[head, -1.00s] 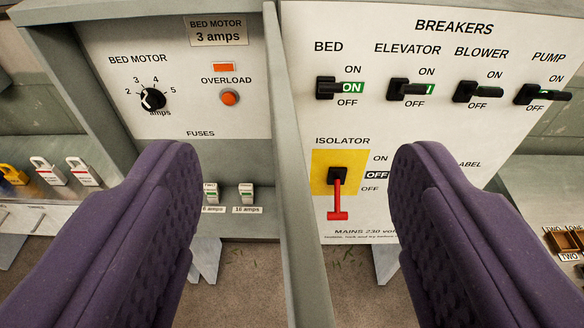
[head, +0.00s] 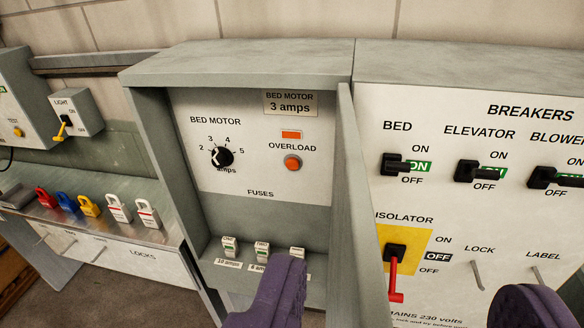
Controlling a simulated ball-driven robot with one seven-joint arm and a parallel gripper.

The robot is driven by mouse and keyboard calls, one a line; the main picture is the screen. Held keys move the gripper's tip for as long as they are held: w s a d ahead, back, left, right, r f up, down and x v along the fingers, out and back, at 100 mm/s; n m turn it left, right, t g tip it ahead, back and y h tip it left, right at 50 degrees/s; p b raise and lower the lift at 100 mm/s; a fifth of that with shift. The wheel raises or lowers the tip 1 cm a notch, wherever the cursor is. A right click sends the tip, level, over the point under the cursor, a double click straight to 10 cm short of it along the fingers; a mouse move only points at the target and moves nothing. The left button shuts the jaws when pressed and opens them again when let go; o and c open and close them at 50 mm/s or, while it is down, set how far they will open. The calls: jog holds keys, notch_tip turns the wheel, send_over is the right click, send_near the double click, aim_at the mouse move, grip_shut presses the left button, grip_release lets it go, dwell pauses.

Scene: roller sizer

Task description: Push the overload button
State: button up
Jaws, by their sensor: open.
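The overload button (head: 292,162) is a round orange button on the white bed motor panel (head: 240,178), under an orange rectangle (head: 291,134) and the word OVERLOAD. It looks unobstructed. My gripper (head: 395,285) is open, with two purple padded fingers at the bottom of the head view. The left finger shows below the button, in front of the fuses. The right finger shows only its tip at the lower right, in front of the breaker panel. Nothing is between the fingers, and they appear apart from the button.
A bed motor dial (head: 222,157) sits left of the button. A divider (head: 358,215) juts out between the bed motor compartment and the breaker panel (head: 470,225). The isolator's red handle (head: 393,280) hangs right of it. Coloured padlocks (head: 88,206) stand on a shelf at left.

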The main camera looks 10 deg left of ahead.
grip_shut()
dwell(1.5)
